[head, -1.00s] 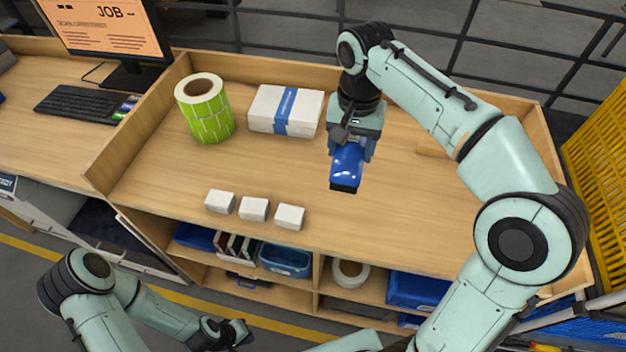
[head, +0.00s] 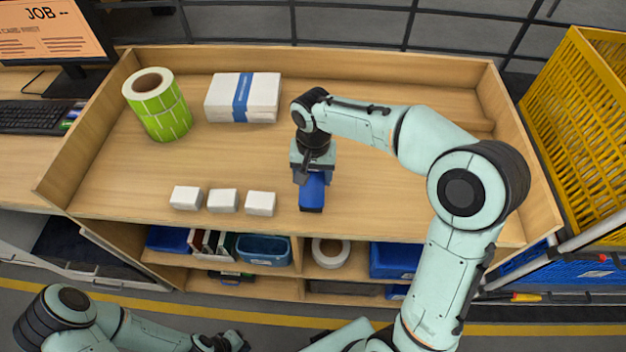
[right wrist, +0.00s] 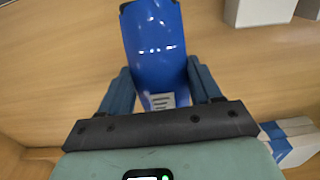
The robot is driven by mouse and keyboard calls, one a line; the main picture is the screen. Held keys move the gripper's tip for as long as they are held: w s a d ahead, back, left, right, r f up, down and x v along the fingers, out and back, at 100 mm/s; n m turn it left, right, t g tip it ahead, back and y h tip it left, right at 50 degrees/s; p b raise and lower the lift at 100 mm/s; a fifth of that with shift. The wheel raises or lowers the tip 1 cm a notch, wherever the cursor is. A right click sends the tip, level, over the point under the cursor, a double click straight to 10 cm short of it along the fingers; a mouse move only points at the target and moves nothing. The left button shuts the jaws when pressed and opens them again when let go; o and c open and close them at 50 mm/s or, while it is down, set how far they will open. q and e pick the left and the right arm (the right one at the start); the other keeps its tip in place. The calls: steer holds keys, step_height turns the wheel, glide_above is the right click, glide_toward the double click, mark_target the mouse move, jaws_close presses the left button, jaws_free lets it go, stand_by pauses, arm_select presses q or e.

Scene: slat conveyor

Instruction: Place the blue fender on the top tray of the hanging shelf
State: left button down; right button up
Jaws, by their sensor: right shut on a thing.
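The blue fender (head: 312,194) is a glossy blue piece with a dark end. It also shows in the right wrist view (right wrist: 155,45), reaching up out of the jaws. My right gripper (head: 313,172) is shut on it, with a finger on each side in the right wrist view (right wrist: 162,88). In the head view the fender is over the front part of the wooden workbench (head: 390,205), right of the small white boxes; its height above the top is hard to tell. My left gripper (head: 226,342) is low at the bottom edge, its jaws too small to read. No hanging shelf shows.
Small white boxes (head: 223,200) stand in a row near the bench's front edge. A green label roll (head: 160,112) and a white carton with a blue band (head: 243,97) stand behind. A yellow crate (head: 580,120) is at the right.

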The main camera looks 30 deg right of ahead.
steer(key=shift+f, duration=1.25)
steer(key=shift+f, duration=0.1)
steer(key=o, duration=1.3)
